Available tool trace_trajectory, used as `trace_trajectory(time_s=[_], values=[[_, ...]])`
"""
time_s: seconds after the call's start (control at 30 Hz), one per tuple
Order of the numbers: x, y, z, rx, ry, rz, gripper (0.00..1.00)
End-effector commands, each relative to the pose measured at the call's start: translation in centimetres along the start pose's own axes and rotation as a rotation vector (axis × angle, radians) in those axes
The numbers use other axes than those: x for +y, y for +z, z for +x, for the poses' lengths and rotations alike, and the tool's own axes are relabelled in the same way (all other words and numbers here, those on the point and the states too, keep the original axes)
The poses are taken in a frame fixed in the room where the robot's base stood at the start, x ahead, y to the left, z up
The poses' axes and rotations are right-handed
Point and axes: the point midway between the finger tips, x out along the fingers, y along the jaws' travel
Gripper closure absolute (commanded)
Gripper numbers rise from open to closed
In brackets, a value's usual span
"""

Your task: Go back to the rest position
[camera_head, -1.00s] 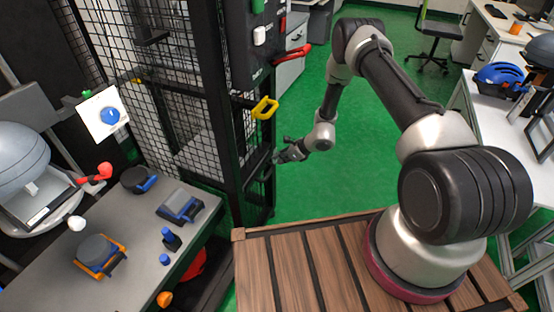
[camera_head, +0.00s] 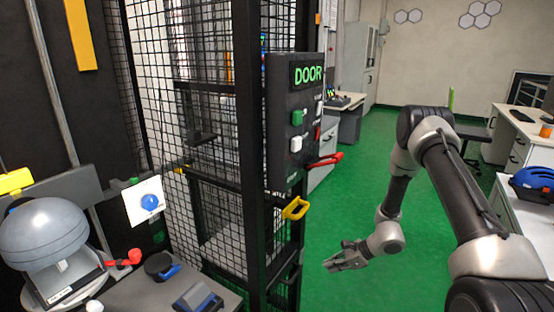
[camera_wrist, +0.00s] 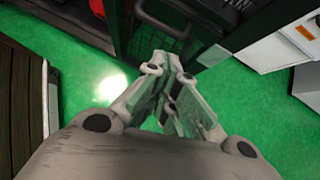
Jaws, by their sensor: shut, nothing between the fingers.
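My gripper (camera_head: 343,262) hangs over the green floor in the head view, right of the black mesh cage and clear of it. Its grey fingers point left. In the wrist view my gripper (camera_wrist: 172,62) is seen from behind, its fingers drawn together with nothing between them. Green floor and the dark cage foot show beyond the fingertips.
The mesh cage carries a DOOR control box (camera_head: 296,120), a red handle (camera_head: 326,160) and a yellow handle (camera_head: 296,208). A grey table (camera_head: 135,292) with a grey dome (camera_head: 43,232) stands at left. A white table with a blue helmet (camera_head: 536,184) is at right. Floor between is free.

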Motion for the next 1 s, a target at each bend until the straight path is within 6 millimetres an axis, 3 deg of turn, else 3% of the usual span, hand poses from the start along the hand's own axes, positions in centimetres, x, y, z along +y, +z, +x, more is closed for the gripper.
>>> trace_trajectory(time_s=[0.1, 0.2, 0.37, 0.57, 0.8, 1.0], values=[[4.5, -0.1, -2.4, 0.001, 0.141, -0.147, 1.00], [6.8, 1.3, -6.2, -0.004, 0.246, -0.318, 1.00], [9.3, 3.9, -12.6, 0.000, 0.372, -0.571, 1.00], [12.2, 7.4, -22.6, 0.045, 0.522, -0.936, 1.00], [15.6, 10.4, -34.1, 0.184, 0.655, -1.343, 1.00], [18.3, 12.1, -42.0, 0.359, 0.701, -1.609, 1.00]])
